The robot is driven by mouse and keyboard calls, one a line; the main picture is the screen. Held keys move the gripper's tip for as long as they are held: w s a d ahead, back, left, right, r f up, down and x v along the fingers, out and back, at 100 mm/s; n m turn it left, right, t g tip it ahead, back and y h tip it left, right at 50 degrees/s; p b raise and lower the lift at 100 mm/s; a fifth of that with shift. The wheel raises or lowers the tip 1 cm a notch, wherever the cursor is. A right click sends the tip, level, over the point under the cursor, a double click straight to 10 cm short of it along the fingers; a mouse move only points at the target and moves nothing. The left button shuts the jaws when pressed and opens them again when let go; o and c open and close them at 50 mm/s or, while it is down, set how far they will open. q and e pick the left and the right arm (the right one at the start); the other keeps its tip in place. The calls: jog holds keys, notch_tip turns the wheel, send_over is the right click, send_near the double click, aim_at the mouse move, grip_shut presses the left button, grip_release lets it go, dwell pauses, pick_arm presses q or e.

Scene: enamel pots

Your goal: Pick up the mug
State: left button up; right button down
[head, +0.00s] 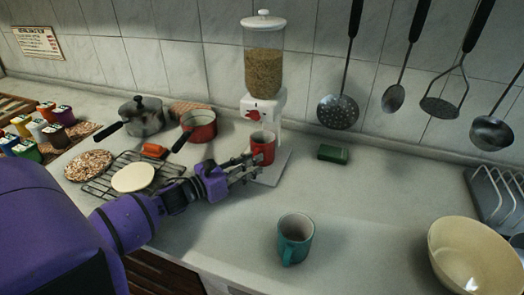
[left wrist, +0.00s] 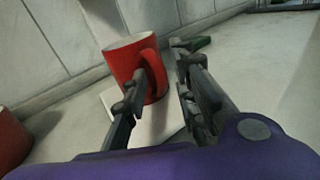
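A red mug (head: 263,147) stands upright on the white base of the dispenser, under its spout. In the left wrist view the red mug (left wrist: 120,62) stands ahead, with its handle (left wrist: 155,58) turned toward my gripper. My left gripper (head: 252,168) is open, its fingers just short of the mug and close to the handle. In the left wrist view the left finger overlaps the handle's lower part and the right finger is apart from it; I cannot tell whether anything touches. A teal mug (head: 295,240) stands alone on the counter front. My right gripper is not in view.
The dispenser (head: 264,65) rises behind the red mug. A red saucepan (head: 199,126), a grey pot (head: 143,117) and a wire rack (head: 100,186) with flat rounds stand left. A green box (head: 333,154) and a cream bowl (head: 470,258) are right. Utensils hang on the wall.

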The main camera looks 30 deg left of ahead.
pick_arm(q)
jog(key=shift+w, duration=0.2)
grip_shut()
jog(key=shift+r, duration=0.1)
dwell(0.4)
